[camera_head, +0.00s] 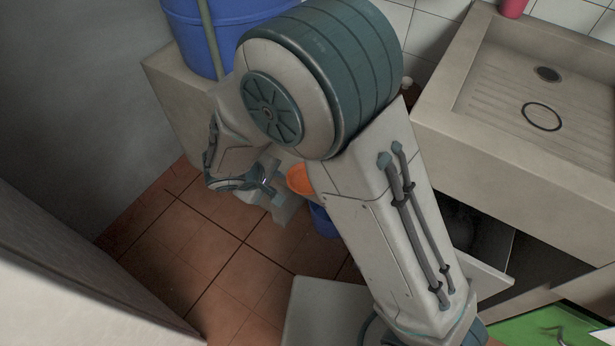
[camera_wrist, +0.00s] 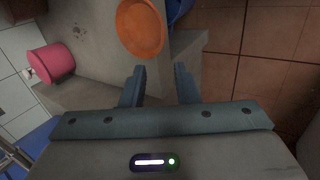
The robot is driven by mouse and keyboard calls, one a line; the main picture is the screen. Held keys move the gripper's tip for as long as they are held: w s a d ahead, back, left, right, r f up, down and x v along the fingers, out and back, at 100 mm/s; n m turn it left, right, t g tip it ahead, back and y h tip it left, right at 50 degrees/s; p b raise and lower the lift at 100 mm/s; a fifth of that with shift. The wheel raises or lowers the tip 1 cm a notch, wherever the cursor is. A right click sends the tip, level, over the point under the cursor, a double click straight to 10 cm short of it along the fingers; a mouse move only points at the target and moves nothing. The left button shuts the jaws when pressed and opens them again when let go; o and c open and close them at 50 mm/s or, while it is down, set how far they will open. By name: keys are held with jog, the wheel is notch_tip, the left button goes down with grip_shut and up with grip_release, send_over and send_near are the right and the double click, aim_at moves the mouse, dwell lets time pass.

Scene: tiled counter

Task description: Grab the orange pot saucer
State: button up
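The orange pot saucer (camera_head: 299,179) shows in the head view just right of my gripper (camera_head: 266,186), partly hidden behind my arm. In the wrist view the round orange saucer (camera_wrist: 140,28) lies at the top, on or over a grey surface, just beyond the fingertips and slightly left of centre. My gripper (camera_wrist: 160,72) is open, its two blue-grey fingers apart with nothing between them. The saucer is outside the fingers, and I see no contact.
A blue object (camera_head: 323,221) stands beside the saucer. A large blue bucket (camera_head: 200,35) sits on a ledge at upper left. A pink pot (camera_wrist: 52,66) lies left in the wrist view. A stone sink (camera_head: 500,165) fills the right. Tiled floor (camera_head: 190,245) is clear at lower left.

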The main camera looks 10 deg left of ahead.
jog(key=b, duration=0.3)
send_near(297, 178)
jog(key=f, duration=0.3)
jog(key=d+f, duration=0.1)
jog(key=f, duration=0.1)
jog(key=shift+d+f, duration=0.1)
jog(key=shift+f, duration=0.3)
jog(key=shift+s, duration=0.1)
grip_shut()
